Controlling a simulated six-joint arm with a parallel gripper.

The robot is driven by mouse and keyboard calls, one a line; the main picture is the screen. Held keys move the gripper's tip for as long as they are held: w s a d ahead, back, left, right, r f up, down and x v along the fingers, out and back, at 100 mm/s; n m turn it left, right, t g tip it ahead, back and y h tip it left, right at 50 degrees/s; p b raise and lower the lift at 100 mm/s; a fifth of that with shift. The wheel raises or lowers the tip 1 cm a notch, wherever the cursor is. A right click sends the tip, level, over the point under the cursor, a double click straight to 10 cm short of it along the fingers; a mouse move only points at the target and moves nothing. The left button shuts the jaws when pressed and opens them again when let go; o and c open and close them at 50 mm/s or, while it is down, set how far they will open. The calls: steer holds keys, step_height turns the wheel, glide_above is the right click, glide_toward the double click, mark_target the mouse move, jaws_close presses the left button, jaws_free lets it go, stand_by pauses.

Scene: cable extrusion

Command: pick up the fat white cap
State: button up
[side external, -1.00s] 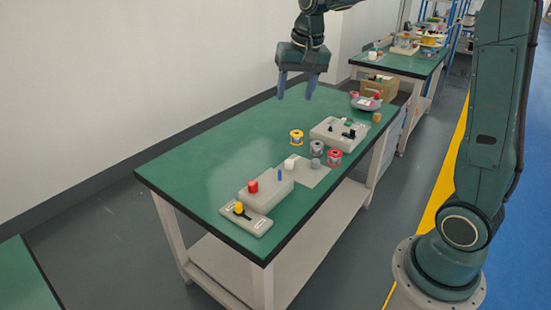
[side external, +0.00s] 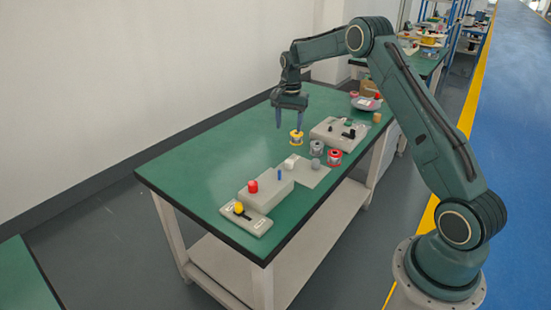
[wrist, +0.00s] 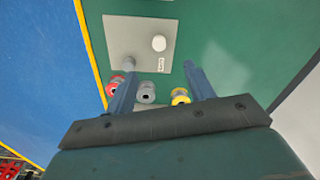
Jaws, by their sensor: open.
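The fat white cap (side external: 290,163) stands on a flat grey plate (side external: 317,178) near the middle of the table's near half. In the wrist view the white cap (wrist: 159,43) is a round white top on the plate (wrist: 118,35), beside a small printed label. My gripper (side external: 289,127) is open and empty, fingers pointing down, above the table and behind the cap. In the wrist view the fingertips (wrist: 161,68) stand wide apart, with the cap ahead of the gap between them. The cap is fully visible and apart from the fingers.
A yellow spool (side external: 296,137) stands just below my fingers. A grey spool (side external: 316,148) and a red spool (side external: 334,158) stand nearby. A grey cap (side external: 316,163) shares the plate. A raised box with a red knob (side external: 252,187) stands in front. The table's left side is clear.

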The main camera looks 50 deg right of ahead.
steer(key=shift+d+f, duration=0.6)
steer(key=shift+f, duration=0.45)
glide_above(289, 161)
steer(key=shift+m, duration=0.3)
steer(key=shift+f, duration=4.3)
steer(key=shift+f, duration=0.1)
steer(key=shift+f, duration=2.5)
steer(key=shift+c, duration=0.2)
steer(key=c, duration=1)
